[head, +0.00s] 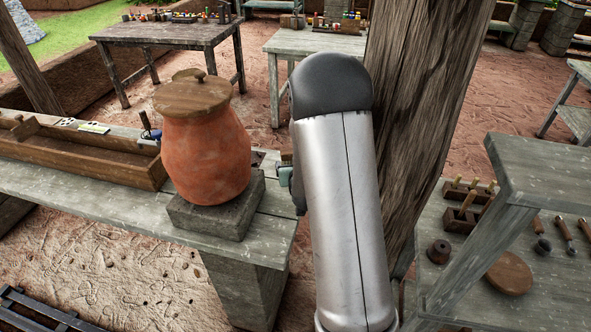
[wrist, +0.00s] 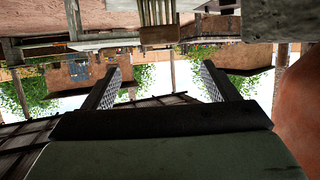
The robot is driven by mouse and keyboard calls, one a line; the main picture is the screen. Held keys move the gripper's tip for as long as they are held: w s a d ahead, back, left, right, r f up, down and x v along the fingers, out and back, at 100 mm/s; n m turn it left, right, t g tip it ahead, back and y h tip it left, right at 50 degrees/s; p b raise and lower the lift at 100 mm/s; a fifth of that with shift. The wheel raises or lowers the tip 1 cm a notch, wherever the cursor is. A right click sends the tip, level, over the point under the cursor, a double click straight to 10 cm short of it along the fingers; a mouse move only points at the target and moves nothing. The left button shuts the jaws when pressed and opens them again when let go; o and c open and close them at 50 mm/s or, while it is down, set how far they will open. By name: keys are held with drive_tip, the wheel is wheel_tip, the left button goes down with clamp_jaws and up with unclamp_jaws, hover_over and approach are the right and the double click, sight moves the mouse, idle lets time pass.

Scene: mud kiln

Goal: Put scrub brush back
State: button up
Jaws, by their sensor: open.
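In the head view my arm hides most of the gripper; only a small part shows beside the clay jar, above the right end of the bench. A long wooden tray (head: 75,158) lies on the grey bench (head: 225,252) at the left. A small blue item (head: 151,133) stands at the tray's far right corner, too small to identify.
The lidded orange clay jar (head: 205,150) stands on a stone block (head: 218,215) close left of my arm. A thick wooden post (head: 425,110) rises behind my arm. A lower shelf (head: 480,262) at right holds small tools and a round wooden lid (head: 510,273). Two tables stand at the back.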

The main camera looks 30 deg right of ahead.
drive_tip(key=s+a+r+n+g+y, duration=0.1)
drive_tip(key=s+a+r+g, duration=0.2)
drive_tip(key=s, duration=0.8)
drive_tip(key=s+a+r+n+g+y, duration=0.1)
drive_tip(key=s+a+r+g, duration=0.2)
drive_tip(key=s+a+g, duration=0.2)
drive_tip(key=s+a+r+n+g+y, duration=0.1)
drive_tip(key=s+a, duration=0.7)
drive_tip(key=s, duration=0.8)
wheel_tip(320, 180, up, 2)
drive_tip(key=g+y, duration=0.1)
drive_tip(key=g, duration=0.2)
drive_tip(key=shift+s+a+r+n, duration=0.2)
drive_tip(key=shift+s+a+n, duration=0.15)
drive_tip(key=shift+a+n, duration=0.05)
